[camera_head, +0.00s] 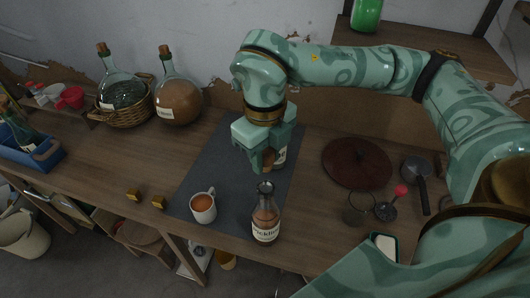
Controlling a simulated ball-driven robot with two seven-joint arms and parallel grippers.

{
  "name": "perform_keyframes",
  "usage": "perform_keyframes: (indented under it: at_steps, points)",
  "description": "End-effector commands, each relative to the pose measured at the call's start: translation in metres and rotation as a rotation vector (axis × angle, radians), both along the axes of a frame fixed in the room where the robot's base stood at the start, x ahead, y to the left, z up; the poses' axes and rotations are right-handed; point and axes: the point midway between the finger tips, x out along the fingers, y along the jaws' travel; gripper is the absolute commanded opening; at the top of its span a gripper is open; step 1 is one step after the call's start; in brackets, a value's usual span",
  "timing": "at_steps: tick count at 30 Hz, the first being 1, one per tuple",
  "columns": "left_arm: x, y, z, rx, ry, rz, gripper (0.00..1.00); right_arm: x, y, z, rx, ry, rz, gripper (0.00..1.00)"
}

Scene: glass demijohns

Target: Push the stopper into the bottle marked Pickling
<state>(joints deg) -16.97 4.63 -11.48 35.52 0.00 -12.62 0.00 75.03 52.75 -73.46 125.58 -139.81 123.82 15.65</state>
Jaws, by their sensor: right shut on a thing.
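The bottle marked Pickling (265,222) stands upright near the front edge of the table, at the front of the dark mat. It is clear glass with brown contents and a pale label, and its dark neck looks open. My right gripper (262,165) points down over the mat, behind the bottle and apart from it. It is shut on a small brown thing that looks like the stopper, mostly hidden by the fingers. A pale labelled container (282,155) shows partly behind the gripper. My left gripper is not in view.
A mug (203,207) stands left of the bottle. Two small yellow-brown blocks (158,202) lie near the front edge. A dark red disc (357,162), a pan (416,168) and a red-ended tool (400,190) lie right. Corked demijohns (178,100) stand at back left.

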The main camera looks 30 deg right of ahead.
Motion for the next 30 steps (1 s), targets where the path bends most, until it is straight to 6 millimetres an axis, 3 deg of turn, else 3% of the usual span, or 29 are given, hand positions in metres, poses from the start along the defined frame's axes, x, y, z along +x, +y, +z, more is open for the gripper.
perform_keyframes:
  at_steps: [18,30]
  points:
    - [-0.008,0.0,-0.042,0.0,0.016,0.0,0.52,0.0,0.0,-0.054,0.0,0.001,-0.001,0.1]
    - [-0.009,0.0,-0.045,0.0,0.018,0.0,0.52,0.0,0.0,-0.058,-0.001,0.0,-0.002,0.1]
